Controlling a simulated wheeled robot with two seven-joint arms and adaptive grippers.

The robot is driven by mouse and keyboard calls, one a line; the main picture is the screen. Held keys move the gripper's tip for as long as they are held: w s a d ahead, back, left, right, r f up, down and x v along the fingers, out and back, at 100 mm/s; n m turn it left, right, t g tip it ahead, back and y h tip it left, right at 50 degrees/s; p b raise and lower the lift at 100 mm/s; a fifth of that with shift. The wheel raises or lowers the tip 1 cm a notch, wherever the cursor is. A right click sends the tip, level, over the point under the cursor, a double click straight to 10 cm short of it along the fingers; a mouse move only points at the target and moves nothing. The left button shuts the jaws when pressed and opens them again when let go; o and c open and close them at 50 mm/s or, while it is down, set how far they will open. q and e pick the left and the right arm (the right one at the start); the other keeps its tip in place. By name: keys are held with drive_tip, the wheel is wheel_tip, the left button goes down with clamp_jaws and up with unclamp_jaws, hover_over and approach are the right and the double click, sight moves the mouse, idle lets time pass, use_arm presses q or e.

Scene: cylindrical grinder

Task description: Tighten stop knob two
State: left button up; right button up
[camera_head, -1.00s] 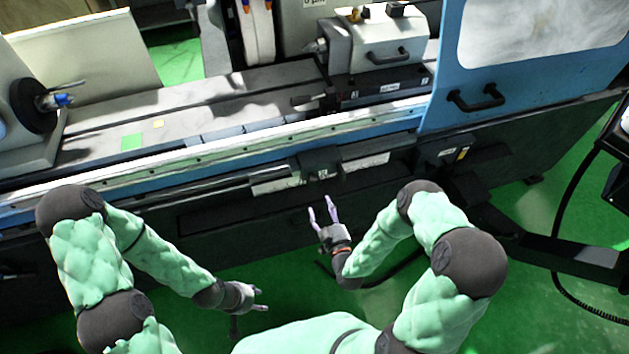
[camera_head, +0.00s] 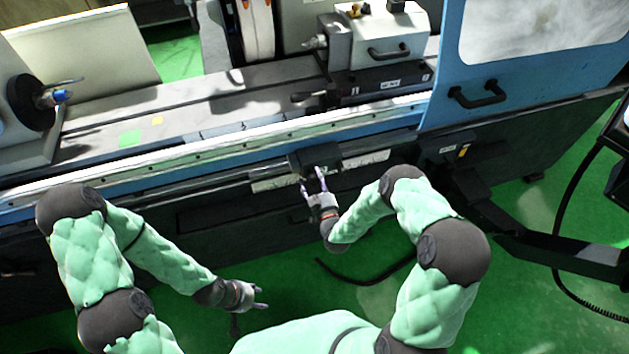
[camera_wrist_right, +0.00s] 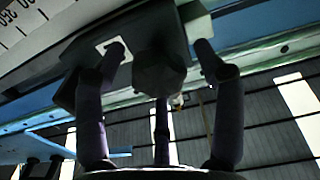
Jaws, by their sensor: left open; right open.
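A dark, faceted knob (camera_wrist_right: 158,74) shows in the right wrist view, on the front of a dark stop block (camera_wrist_right: 135,40). In the head view the stop block (camera_head: 316,158) sits on the front rail of the grinder. My right gripper (camera_head: 313,180) is open just in front of the block. In the wrist view the fingers of my right gripper (camera_wrist_right: 160,62) stand apart, one on each side of the knob; I cannot tell if they touch it. My left gripper (camera_head: 262,298) is open and empty, low and away from the machine. Which number the knob bears is not readable.
A white scale (camera_wrist_right: 25,22) with numbers runs beside the block. A blue door (camera_head: 500,95) with a black handle (camera_head: 478,96) stands to the right. A dark support arm (camera_head: 550,248) crosses the lower right. Green floor is free around my left gripper.

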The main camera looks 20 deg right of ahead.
drive_tip(key=c, duration=1.2)
drive_tip(key=shift+o, duration=0.2)
drive_tip(key=shift+w+r, duration=0.1)
